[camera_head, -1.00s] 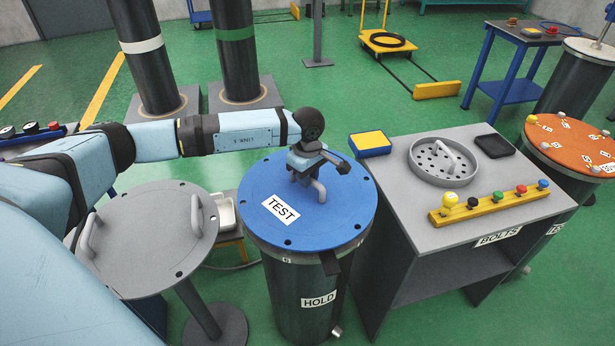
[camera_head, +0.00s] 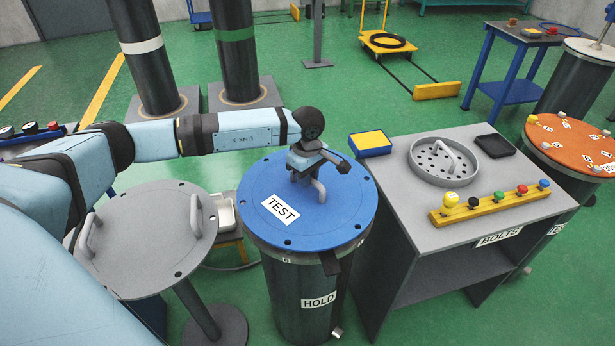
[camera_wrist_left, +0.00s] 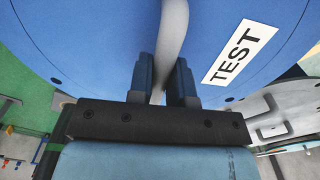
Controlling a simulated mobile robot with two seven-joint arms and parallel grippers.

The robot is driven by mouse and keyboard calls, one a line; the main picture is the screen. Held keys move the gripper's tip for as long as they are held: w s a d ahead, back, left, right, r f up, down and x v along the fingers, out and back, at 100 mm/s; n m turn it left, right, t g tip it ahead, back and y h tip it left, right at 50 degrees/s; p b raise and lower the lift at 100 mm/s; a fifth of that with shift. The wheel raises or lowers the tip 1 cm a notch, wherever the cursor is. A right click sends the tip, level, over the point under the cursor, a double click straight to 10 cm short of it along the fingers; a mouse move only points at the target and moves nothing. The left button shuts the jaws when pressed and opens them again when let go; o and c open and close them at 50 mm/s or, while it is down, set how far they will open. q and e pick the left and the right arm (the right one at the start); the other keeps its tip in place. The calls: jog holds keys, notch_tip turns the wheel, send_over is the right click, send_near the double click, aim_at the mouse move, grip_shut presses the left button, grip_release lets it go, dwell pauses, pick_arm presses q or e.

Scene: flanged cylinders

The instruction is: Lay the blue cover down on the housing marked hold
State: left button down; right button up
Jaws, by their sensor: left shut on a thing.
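The blue cover (camera_head: 308,217) is a round disc with a TEST label, small holes near its rim and a grey bar handle. It is level at the top of the dark cylindrical housing marked HOLD (camera_head: 305,303); whether it touches the flange all round I cannot tell. My left gripper (camera_head: 313,179) is over the cover and shut on its handle. The left wrist view shows the handle (camera_wrist_left: 172,42) between the two dark fingers (camera_wrist_left: 167,82), with the blue cover (camera_wrist_left: 100,40) beyond. My right gripper is not in view.
A grey round stand (camera_head: 150,245) with two handles is to the left. A grey bench marked BOLTS (camera_head: 400,200) stands close on the right, with a perforated pan (camera_head: 432,172) and a yellow rack of coloured knobs (camera_head: 490,208). An orange-topped cylinder (camera_head: 570,140) is farther right.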

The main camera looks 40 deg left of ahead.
pick_arm(q)
jog(key=shift+f+b, duration=0.2)
jog(key=shift+b, duration=0.15)
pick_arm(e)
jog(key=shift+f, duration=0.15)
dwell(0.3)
pick_arm(q)
jog(key=shift+b, duration=0.4)
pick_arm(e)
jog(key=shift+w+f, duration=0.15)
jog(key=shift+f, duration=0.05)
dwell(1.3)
pick_arm(q)
jog(key=shift+f+b, duration=0.7)
jog(key=shift+f, duration=0.2)
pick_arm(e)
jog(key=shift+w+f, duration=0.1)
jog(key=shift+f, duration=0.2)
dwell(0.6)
